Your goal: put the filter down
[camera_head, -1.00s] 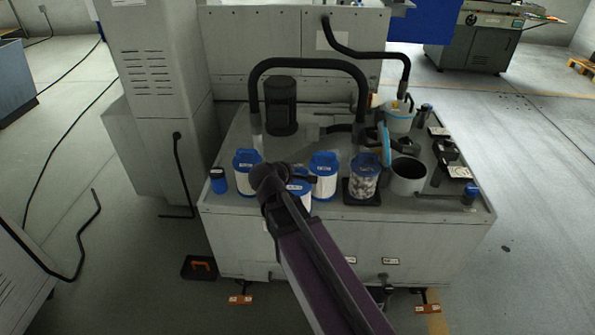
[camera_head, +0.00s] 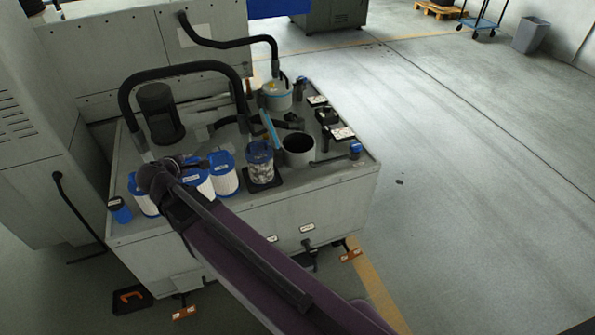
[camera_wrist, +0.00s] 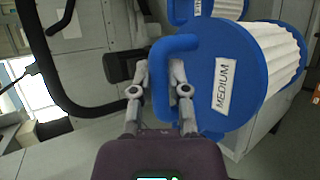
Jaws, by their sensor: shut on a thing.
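The filter is a white pleated cartridge with a blue cap and a looped blue handle. In the wrist view the filter (camera_wrist: 238,82) fills the right side, with a "MEDIUM" label on its cap. My gripper (camera_wrist: 160,75) has its two fingers closed about the handle. In the head view my gripper (camera_head: 165,177) is over the front row of filters, and my arm covers part of the held filter (camera_head: 203,187). Another blue-capped filter (camera_head: 223,173) stands close on its right, and one (camera_head: 143,200) on its left. I cannot tell whether the held filter touches the bench top.
A clear jar (camera_head: 260,160) stands on a black pad (camera_head: 277,181), beside an open grey pot (camera_head: 298,148). A black canister (camera_head: 160,113) and a curved black hose (camera_head: 185,68) are behind. A small blue bottle (camera_head: 119,210) is at the front left corner. Open floor lies right.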

